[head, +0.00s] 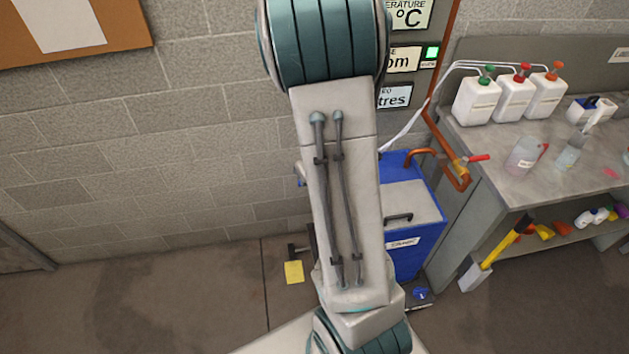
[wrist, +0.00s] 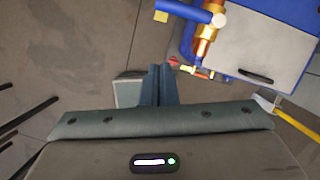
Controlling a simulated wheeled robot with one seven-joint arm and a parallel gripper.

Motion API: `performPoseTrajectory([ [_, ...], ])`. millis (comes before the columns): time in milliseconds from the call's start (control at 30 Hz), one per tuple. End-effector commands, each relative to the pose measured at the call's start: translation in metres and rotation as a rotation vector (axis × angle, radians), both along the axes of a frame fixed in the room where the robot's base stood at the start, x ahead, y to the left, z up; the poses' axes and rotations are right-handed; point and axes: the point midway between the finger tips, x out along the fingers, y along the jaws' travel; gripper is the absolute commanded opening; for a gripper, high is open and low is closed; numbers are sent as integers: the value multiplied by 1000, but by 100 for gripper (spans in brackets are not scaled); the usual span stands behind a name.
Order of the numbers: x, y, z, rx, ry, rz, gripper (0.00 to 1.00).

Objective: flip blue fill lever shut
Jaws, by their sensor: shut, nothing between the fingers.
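My gripper (wrist: 158,68) is shut and empty in the wrist view, its two dark fingers pressed together. In the head view my own arm hides it. Behind the fitting is the blue cart (wrist: 275,25), also seen in the head view (head: 424,240).
A grey bench (head: 520,190) at right carries white jugs (head: 478,100) and beakers. A copper pipe with a red-handled valve (head: 478,158) runs beside it. A yellow-handled tool (head: 500,245) leans on the bench. A yellow tag (head: 294,272) shows near the floor. The left floor is clear.

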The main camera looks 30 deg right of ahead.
Motion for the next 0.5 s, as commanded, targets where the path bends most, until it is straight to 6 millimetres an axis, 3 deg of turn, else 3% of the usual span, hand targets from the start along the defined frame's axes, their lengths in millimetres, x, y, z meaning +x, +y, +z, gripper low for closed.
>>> performPoseTrajectory([
  [33, -2, 1, 11, -1, -2, 2, 0],
  [133, -4, 2, 18, 0, -1, 2, 0],
  [500, -7, 2, 21, 0, 1, -1, 0],
])
